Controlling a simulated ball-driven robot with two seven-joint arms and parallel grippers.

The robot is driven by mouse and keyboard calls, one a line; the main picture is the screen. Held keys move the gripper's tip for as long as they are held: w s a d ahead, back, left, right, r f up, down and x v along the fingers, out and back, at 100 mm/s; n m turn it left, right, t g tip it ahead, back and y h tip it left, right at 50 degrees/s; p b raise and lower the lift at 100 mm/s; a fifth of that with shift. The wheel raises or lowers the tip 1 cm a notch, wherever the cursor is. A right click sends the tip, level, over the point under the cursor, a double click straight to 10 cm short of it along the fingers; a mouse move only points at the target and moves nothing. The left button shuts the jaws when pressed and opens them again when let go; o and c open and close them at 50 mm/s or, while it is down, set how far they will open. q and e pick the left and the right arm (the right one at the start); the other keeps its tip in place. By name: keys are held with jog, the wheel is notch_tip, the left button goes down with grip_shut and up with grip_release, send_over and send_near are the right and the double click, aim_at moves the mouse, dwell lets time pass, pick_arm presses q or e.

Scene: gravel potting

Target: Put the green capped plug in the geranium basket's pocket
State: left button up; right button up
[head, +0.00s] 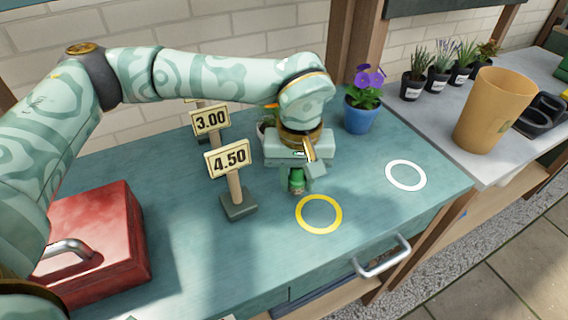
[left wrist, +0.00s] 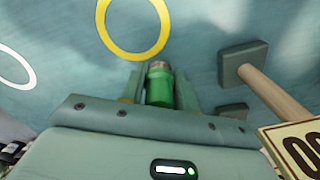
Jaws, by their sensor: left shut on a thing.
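My left gripper (head: 303,180) points down above the teal bench and is shut on a small green plug (head: 296,181). In the left wrist view the green plug (left wrist: 159,88) sits between the fingers, with a brownish end facing away from the gripper. The plug is just behind and left of the yellow ring in the head view. My right gripper is not in view.
Price signs 3.00 (head: 210,122) and 4.50 (head: 229,160) stand left of my gripper. A red toolbox (head: 95,245) is at left. A blue pot (head: 361,116) with purple flowers stands behind. The yellow ring (head: 319,229) and white ring (head: 406,189) lie empty. A tan pot (head: 492,112) is at right.

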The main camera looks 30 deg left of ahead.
pick_arm(q)
jog(key=shift+w+a, duration=0.7)
jog(key=shift+a, duration=0.15)
jog(key=w+a, duration=0.1)
jog(key=w+a+b, duration=0.1)
jog(key=a, duration=0.1)
jog(key=shift+w+a+f, duration=0.15)
jog(key=shift+w+a, duration=0.05)
jog(key=shift+w, duration=0.05)
jog(key=shift+w+a+f+b, duration=0.1)
jog(key=shift+a+f+b, duration=0.05)
jog(key=shift+f+b, duration=0.45)
jog(key=shift+f, duration=0.15)
jog(key=o, duration=0.9)
jog(key=shift+o, duration=0.3)
